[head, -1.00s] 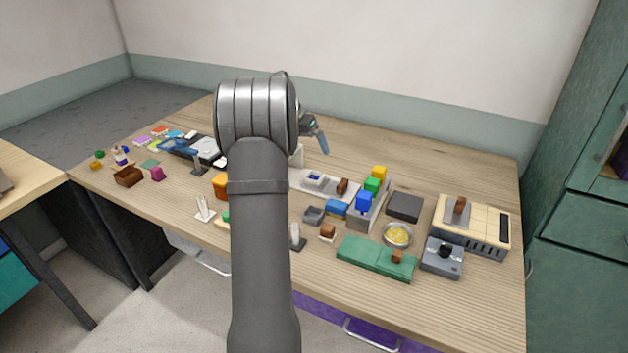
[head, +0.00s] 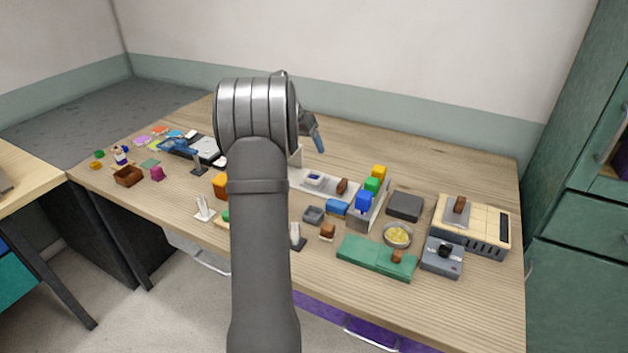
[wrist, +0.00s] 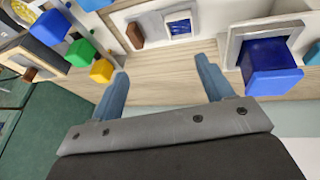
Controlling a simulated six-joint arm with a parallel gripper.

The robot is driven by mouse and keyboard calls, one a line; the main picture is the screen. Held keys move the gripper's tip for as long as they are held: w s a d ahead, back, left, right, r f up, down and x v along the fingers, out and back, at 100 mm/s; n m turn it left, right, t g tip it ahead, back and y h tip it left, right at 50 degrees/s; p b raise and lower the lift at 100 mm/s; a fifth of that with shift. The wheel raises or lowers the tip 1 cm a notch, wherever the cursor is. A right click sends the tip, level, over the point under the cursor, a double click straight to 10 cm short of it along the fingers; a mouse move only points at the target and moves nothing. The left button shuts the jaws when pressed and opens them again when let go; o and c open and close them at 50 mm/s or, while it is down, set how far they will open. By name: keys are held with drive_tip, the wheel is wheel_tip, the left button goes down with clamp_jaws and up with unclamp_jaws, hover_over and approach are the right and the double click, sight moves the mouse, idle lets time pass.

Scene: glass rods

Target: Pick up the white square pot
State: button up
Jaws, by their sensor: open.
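A small white square thing with blue inside, which may be the white square pot (head: 313,181), stands on a light grey tray (head: 329,192) near the middle of the table. It seems to show at the top of the wrist view (wrist: 168,28), beyond my fingertips. My gripper (wrist: 162,72) is open, with two blue fingers apart and only bare wood between them. In the head view my gripper (head: 315,138) shows past the arm, above the table and behind the tray. My arm hides part of the table there.
A grey rack (head: 362,222) holds blue, green and yellow cubes. A brown block (head: 342,186) is on the tray. The back right of the table is clear.

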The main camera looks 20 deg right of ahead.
drive_tip(key=shift+r, duration=0.1)
drive_tip(key=t+y, duration=0.1)
drive_tip(key=t, duration=0.1)
approach(313, 173)
drive_tip(key=f, duration=0.2)
drive_tip(key=d+f, duration=0.1)
drive_tip(key=f, duration=0.1)
drive_tip(key=d+f, duration=0.1)
drive_tip(key=f, duration=0.2)
drive_tip(key=shift+s, duration=0.2)
drive_tip(key=shift+r, duration=0.1)
drive_tip(key=c, duration=1.1)
